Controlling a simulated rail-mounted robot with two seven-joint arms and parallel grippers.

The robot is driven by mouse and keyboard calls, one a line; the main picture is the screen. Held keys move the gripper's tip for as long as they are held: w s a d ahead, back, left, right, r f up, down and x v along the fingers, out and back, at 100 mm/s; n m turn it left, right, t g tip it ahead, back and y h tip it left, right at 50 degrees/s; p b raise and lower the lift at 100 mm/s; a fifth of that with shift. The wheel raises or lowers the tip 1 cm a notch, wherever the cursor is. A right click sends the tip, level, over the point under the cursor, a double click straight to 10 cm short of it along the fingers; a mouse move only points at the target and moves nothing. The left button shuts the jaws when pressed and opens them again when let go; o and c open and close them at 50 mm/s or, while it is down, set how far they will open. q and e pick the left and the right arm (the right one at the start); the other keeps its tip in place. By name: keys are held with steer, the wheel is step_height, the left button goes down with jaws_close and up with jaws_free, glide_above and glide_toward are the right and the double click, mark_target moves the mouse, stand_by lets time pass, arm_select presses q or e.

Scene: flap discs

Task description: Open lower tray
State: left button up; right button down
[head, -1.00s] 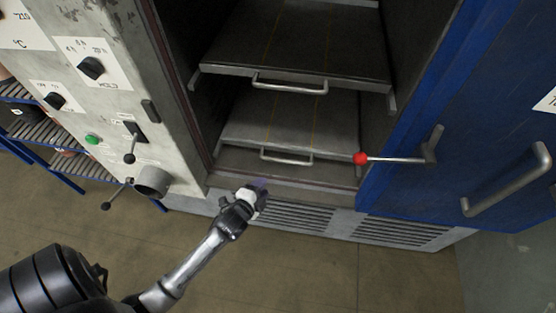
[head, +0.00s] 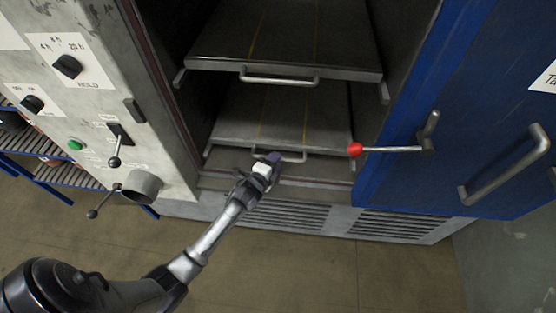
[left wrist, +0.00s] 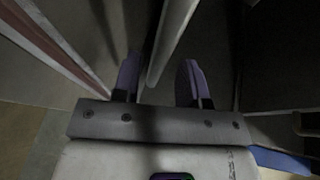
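The lower tray (head: 235,118) is a grey shelf-like tray low inside the open oven cabinet, with a metal bar handle (head: 293,157) on its front. My left gripper (head: 272,158) is at the left part of this handle. In the left wrist view, the two purple fingers of my left gripper (left wrist: 159,78) stand apart. The grey handle bar (left wrist: 168,42) runs between them, with a gap to the right finger; I cannot tell whether it touches the left one. The gripper hides part of the handle in the head view. My right gripper is not in view.
An upper tray (head: 225,45) with its own handle (head: 280,80) sits above. The blue door (head: 420,190) stands open at right, its red-knobbed lever (head: 390,150) reaching near the opening. A control panel (head: 95,110) with knobs and levers is at left. The floor in front is clear.

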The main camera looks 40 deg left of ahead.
arm_select(q)
steer(key=shift+x, duration=1.25)
steer(key=shift+c, duration=0.2)
jaws_close()
